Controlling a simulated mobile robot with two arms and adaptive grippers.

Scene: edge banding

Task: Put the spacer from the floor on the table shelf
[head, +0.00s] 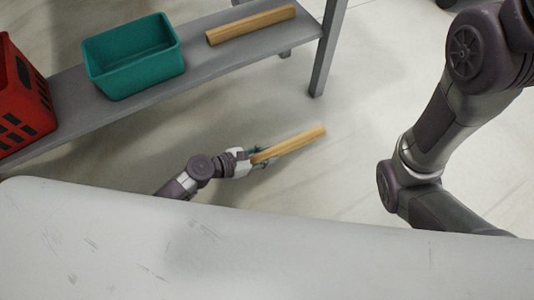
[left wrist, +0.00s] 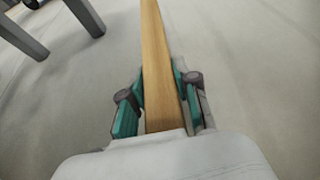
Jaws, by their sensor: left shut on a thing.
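The spacer (head: 300,141) is a long light-wood bar held in my left gripper (head: 259,158), which is shut on it near one end. In the left wrist view the spacer (left wrist: 156,70) runs straight out between the two teal fingers of the left gripper (left wrist: 159,100). In the head view the spacer and gripper appear over the floor, in front of the grey table shelf (head: 215,70); the height above the floor is hard to tell. My right arm shows at the right, but its gripper is out of view.
On the shelf are a red crate (head: 42,100) at the left, a teal bin (head: 135,72) and another wooden bar (head: 250,24) at the right. Bare shelf shows around the bar. A shelf leg (head: 325,55) stands at the right end. Floor right of it is clear.

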